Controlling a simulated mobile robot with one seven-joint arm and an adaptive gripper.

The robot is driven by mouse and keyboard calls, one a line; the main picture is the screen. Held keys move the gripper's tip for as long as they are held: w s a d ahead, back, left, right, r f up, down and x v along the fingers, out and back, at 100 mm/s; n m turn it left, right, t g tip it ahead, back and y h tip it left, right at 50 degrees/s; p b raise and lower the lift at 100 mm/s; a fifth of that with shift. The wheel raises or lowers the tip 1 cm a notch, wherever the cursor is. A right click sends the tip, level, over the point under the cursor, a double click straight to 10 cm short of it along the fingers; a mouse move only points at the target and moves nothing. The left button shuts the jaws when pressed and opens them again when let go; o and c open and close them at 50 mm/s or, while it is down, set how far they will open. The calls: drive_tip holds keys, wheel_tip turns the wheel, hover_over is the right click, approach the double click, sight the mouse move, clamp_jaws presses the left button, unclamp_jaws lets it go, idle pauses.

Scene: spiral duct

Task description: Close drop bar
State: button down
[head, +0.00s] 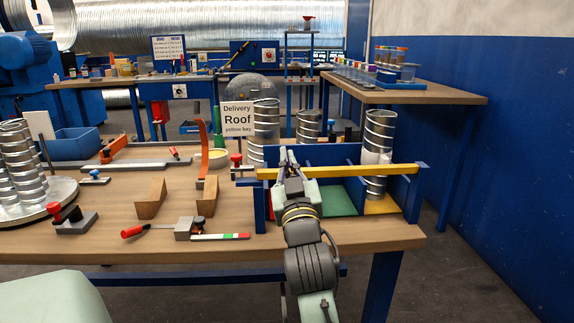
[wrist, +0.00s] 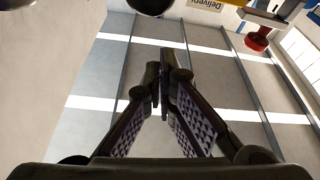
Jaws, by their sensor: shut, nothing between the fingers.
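The yellow drop bar (head: 350,171) lies nearly level across the front of the blue divided rack (head: 412,200), from its left post to its right post. My arm hides part of the bar near its left end. A ribbed metal duct (head: 379,135) stands upright behind the bar in the yellow-floored right bay (head: 384,205). My gripper (head: 284,153) is above the bar's left part; I cannot tell whether it touches. In the wrist view my gripper (wrist: 161,88) has its fingers together with nothing between them.
A red knob (head: 236,158) stands just left of the bar and also shows in the wrist view (wrist: 258,40). A "Delivery Roof yellow bay" sign (head: 237,117) stands behind. Wooden blocks (head: 150,198), a red-handled tool (head: 133,231) and clamps lie on the table to the left.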

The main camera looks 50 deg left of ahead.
drive_tip(key=r+b+v, duration=0.1)
drive_tip(key=b+v, duration=0.5)
drive_tip(key=v, duration=0.4)
drive_tip(key=shift+d+r, duration=0.1)
drive_tip(key=shift+d, duration=0.05)
